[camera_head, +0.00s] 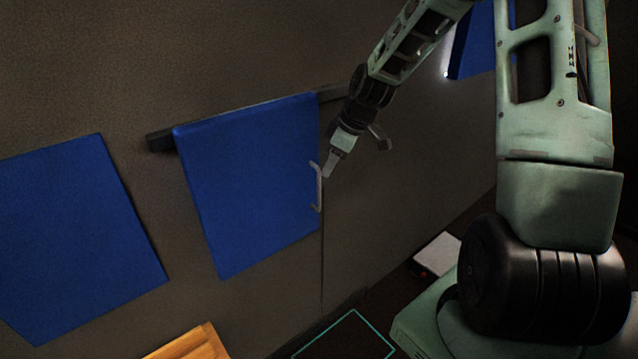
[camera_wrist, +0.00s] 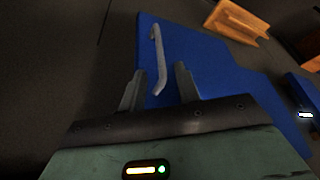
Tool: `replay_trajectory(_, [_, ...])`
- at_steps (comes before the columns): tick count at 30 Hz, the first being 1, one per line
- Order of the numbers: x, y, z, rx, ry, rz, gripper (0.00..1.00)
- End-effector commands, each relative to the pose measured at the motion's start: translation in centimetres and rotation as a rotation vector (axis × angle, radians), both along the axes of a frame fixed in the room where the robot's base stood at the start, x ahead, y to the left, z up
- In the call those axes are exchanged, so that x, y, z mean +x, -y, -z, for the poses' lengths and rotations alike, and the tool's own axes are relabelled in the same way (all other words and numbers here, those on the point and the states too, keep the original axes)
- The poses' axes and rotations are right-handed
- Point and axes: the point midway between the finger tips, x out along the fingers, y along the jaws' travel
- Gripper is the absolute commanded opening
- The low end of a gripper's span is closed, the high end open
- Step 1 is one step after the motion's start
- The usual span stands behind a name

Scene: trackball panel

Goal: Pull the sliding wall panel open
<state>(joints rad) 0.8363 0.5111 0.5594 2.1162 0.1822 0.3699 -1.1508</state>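The sliding wall panel (camera_head: 250,185) is a blue rectangle hanging from a dark rail (camera_head: 160,141) on the brown wall. A grey bar handle (camera_head: 319,188) stands upright along its right edge. In the wrist view the blue panel (camera_wrist: 200,65) fills the middle, and the handle (camera_wrist: 158,60) runs out from between the fingers. My gripper (camera_head: 329,172) is right at the handle, beside the panel's right edge. In the wrist view my gripper (camera_wrist: 160,85) has its two fingers apart, with the handle's near end between them. I see no finger clearly touching the handle.
Another blue panel (camera_head: 75,235) is on the wall at the left, and part of another blue surface (camera_head: 472,45) shows at the upper right. A wooden object (camera_head: 190,345) is at the bottom. A white box (camera_head: 437,254) lies on the floor near my base. The rail continues right, behind my wrist.

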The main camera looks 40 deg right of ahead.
Motion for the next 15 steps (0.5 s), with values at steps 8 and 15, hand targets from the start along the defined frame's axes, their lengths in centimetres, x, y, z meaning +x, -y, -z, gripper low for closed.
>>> replay_trajectory(8, [1.6, -1.4, 4.9, 0.002, -0.004, -0.002, 0.33])
replay_trajectory(15, [2.4, -1.8, 7.1, 0.001, -0.001, 0.000, 0.33])
